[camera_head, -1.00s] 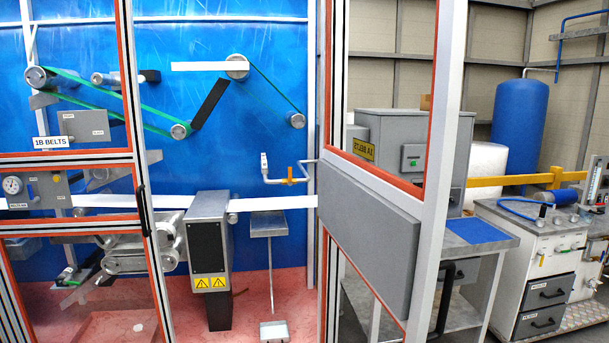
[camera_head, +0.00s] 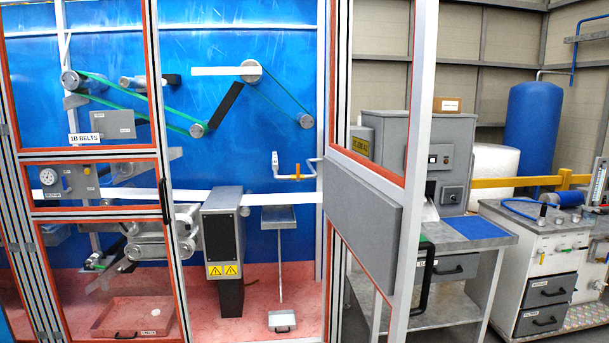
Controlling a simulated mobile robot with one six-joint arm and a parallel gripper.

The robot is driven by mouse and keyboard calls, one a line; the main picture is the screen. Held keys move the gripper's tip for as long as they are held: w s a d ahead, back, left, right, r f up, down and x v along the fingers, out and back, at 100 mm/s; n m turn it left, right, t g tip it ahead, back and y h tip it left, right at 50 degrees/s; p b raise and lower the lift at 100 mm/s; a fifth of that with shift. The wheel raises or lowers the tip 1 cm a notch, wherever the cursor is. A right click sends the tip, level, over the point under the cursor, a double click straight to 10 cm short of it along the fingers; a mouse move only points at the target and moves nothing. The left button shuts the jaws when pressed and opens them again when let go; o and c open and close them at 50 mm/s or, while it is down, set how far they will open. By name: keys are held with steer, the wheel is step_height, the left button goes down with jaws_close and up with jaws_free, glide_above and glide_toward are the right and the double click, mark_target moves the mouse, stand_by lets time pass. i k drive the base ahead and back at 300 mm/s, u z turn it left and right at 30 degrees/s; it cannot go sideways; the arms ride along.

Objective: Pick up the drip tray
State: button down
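No label in view reads drip tray, so I cannot tell for sure which thing it is. A wide shallow tray (camera_head: 112,314) with a dark handle and a small tag lies on the red floor of the machine enclosure, at the lower left behind the framed lower door. A small pale tray (camera_head: 282,319) with a handle sits on the same floor at bottom centre, below a thin rod. A grey tray-like shelf (camera_head: 279,214) is at the top of that rod, beside the grey box with warning signs. My gripper is not in view.
Framed doors (camera_head: 82,190) cover the left of the enclosure. A door with a grey panel (camera_head: 362,230) stands swung outward right of centre. The grey warning-sign box (camera_head: 223,235) stands between the trays. A bench (camera_head: 470,228) and a white cabinet (camera_head: 535,255) are at the right.

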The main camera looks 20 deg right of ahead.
mark_target(282, 321)
steer(key=k, duration=0.25)
steer(key=u, duration=0.35)
steer(key=i, duration=2.15)
steer(key=z, duration=1)
steer(key=i, duration=0.55)
steer(key=z, duration=0.25)
